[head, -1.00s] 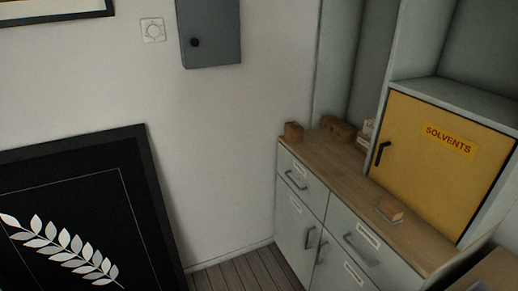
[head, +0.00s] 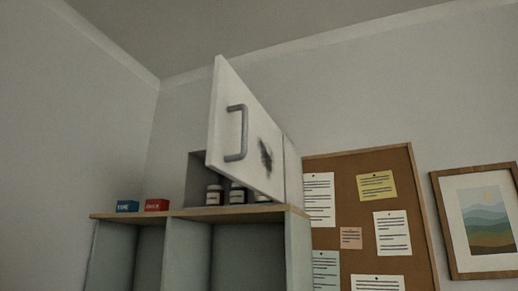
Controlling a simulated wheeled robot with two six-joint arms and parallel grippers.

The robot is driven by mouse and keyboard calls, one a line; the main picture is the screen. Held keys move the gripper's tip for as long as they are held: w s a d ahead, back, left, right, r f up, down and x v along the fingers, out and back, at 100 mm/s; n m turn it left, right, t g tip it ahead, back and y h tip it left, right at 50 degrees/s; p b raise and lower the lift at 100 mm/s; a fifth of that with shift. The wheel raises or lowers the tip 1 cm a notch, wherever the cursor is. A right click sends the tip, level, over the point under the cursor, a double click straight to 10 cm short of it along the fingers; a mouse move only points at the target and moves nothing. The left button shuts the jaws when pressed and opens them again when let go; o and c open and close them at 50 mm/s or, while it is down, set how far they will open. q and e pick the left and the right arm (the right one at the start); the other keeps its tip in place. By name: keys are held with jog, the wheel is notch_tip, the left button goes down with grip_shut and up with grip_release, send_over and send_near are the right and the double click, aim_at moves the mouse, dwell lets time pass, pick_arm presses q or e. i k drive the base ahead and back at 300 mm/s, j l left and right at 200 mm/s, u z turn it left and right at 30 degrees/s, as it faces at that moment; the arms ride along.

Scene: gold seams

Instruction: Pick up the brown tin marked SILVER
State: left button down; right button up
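No brown tin with a readable SILVER mark shows. Several small dark reddish-brown jars or tins with pale labels (head: 237,194) stand in a white wall cupboard at centre; their lettering is too small to read. The cupboard's white door (head: 228,110) stands open, with a grey handle and a dark smudge, and hides part of the inside. Neither of my grippers is in view.
A blue box (head: 127,206) and a red box (head: 156,205) sit on a wooden-edged shelf top (head: 190,214) left of the cupboard. Open grey shelving (head: 238,255) stands below. A cork board (head: 345,205) and a framed picture (head: 480,220) hang at right.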

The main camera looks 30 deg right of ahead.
aim_at(215, 193)
jog(key=i+j+z, duration=0.15)
jog(key=z, duration=0.25)
jog(key=i+j+z, duration=0.15)
jog(key=z, duration=0.3)
jog(key=i+j+z, duration=0.1)
jog(key=j+z, duration=0.15)
jog(key=z, duration=0.15)
jog(key=j+z, duration=0.25)
jog(key=z, duration=0.15)
jog(key=i+j, duration=0.1)
jog(key=j, duration=0.55)
jog(key=i+j+z, duration=0.15)
jog(key=j, duration=0.5)
